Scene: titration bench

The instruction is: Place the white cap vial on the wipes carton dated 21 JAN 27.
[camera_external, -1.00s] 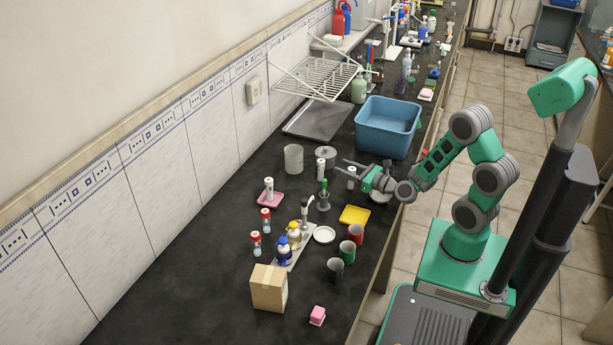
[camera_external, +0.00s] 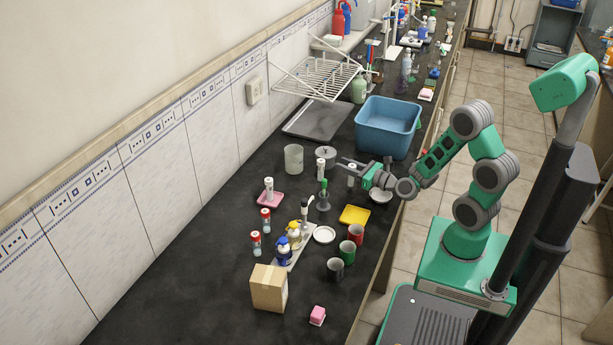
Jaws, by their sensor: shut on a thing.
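My gripper (camera_external: 354,171) is over the bench in front of the blue tub, shut on a white-capped vial (camera_external: 351,180). The vial stands upright between the fingers; whether its base touches the bench is too small to tell. Two similar white-topped vials stand elsewhere, one (camera_external: 320,166) left of my gripper and one (camera_external: 269,187) on a pink dish. A brown cardboard carton (camera_external: 268,290) stands at the near end of the bench. Its date is not readable from here, so I cannot tell whether it is the wipes carton dated 21 JAN 27.
A blue tub (camera_external: 387,128) stands behind my gripper. A green-topped flask (camera_external: 323,200), a yellow dish (camera_external: 354,215), cups (camera_external: 356,235) and a tray of bottles (camera_external: 304,240) lie between it and the carton. The bench left of the carton is clear.

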